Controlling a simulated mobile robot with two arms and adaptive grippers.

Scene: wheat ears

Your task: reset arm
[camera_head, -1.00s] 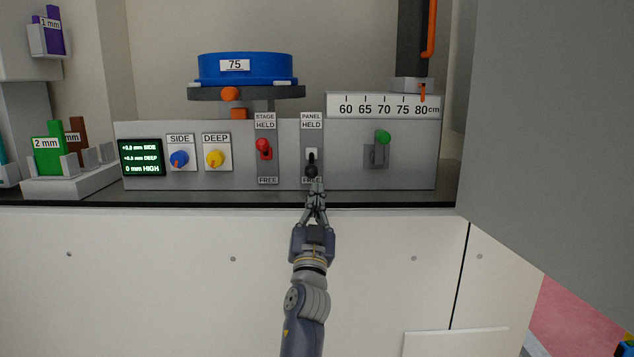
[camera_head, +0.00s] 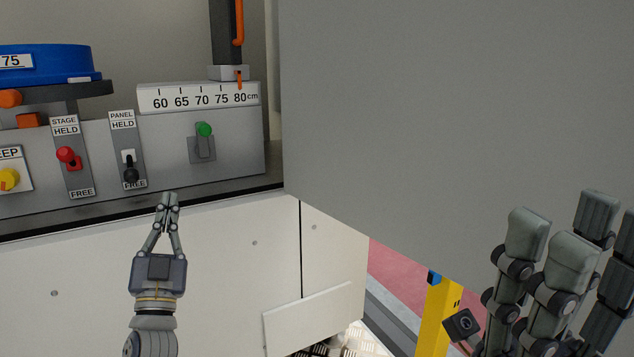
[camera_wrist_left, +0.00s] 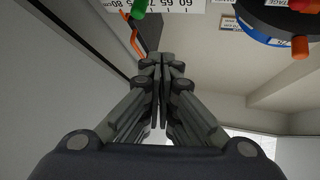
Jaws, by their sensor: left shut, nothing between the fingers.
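My left gripper (camera_head: 168,198) is shut and empty in the head view, pointing up in front of the white cabinet face, below the panel. It is apart from the black panel lever (camera_head: 131,172), which sits low in its slot near the FREE label. In the left wrist view its fingertips (camera_wrist_left: 164,60) meet with nothing between them. My right gripper (camera_head: 585,240) shows large at the lower right of the head view, fingers upward and apart, with nothing seen between them; its lower part is cut off by the frame.
A red stage lever (camera_head: 66,154) is near HELD, and a green-knobbed lever (camera_head: 204,130) stands right of it. The blue drum (camera_head: 50,66) is partly out of frame. A large grey panel (camera_head: 440,110) fills the right side. A yellow post (camera_head: 437,318) stands below it.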

